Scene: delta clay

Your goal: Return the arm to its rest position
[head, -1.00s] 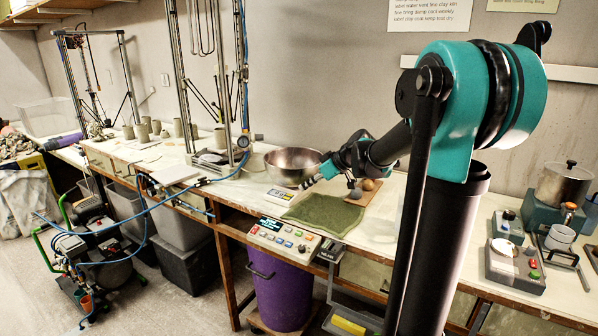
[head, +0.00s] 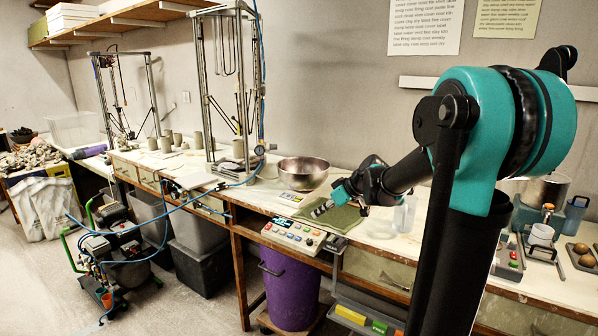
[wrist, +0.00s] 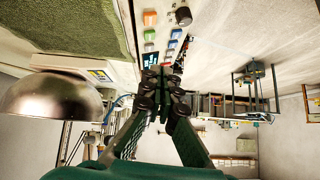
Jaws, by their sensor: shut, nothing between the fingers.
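My arm reaches from the right of the head view towards the bench. My gripper (head: 322,209) is shut and empty. It appears above the green mat (head: 345,222), behind the control box with coloured buttons (head: 294,234); its exact height is unclear. In the wrist view the two dark fingers of my gripper (wrist: 163,74) meet at their tips, with nothing between them. The green mat also shows there at the upper left (wrist: 70,25).
A metal bowl (head: 303,172) and a small scale (head: 289,197) stand beside the mat. A clear container (head: 404,216) is right of my gripper. A tall metal frame (head: 230,90) stands further left. A purple bin (head: 290,290) is below the bench.

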